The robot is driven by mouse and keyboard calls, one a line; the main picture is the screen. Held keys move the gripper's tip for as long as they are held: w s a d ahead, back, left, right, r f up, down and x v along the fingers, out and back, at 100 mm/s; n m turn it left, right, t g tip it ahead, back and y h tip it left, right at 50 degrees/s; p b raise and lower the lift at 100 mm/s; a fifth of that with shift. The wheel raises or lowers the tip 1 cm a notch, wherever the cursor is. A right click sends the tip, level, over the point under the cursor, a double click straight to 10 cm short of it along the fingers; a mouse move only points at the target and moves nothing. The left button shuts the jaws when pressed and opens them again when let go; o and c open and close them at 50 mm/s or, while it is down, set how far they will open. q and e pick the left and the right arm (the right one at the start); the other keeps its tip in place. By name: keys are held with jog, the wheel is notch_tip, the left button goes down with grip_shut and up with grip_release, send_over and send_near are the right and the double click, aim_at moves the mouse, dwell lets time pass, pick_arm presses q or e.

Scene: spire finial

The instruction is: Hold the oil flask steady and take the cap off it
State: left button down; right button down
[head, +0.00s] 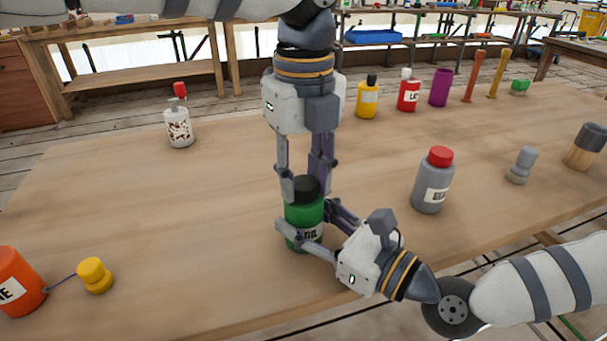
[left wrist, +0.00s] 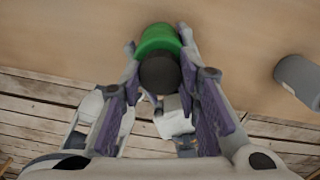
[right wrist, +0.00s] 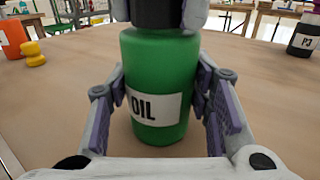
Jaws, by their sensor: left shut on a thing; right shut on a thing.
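The oil flask (head: 304,216) is a green bottle with a white label, upright on the table. Its black cap (head: 306,190) sits on top, with no gap visible between them in the right wrist view (right wrist: 157,12). My left gripper (head: 305,183) comes straight down from above and is shut on the cap, with a finger on either side. My right gripper (head: 306,226) reaches in from the right, low down, and is shut around the flask body. The flask also shows between the right fingers in the right wrist view (right wrist: 158,75). My fingers hide parts of the flask.
A grey bottle with a red cap (head: 433,182) stands right of the flask. A white spotted bottle (head: 179,127) stands back left. An orange bottle (head: 17,282) and a yellow cap (head: 95,275) are front left. Several bottles line the back right. The table left of the flask is clear.

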aim_at(304, 183)
pick_arm(q)
jog(key=shift+r, duration=0.2)
dwell(0.4)
jog(key=shift+r, duration=0.95)
jog(key=shift+r, duration=2)
pick_arm(e)
jog(key=c, duration=0.7)
grip_release()
jog(key=v, duration=1.1)
jog(key=shift+d, duration=0.15)
jog(key=shift+s+d, duration=0.25)
jog(key=shift+s, duration=0.1)
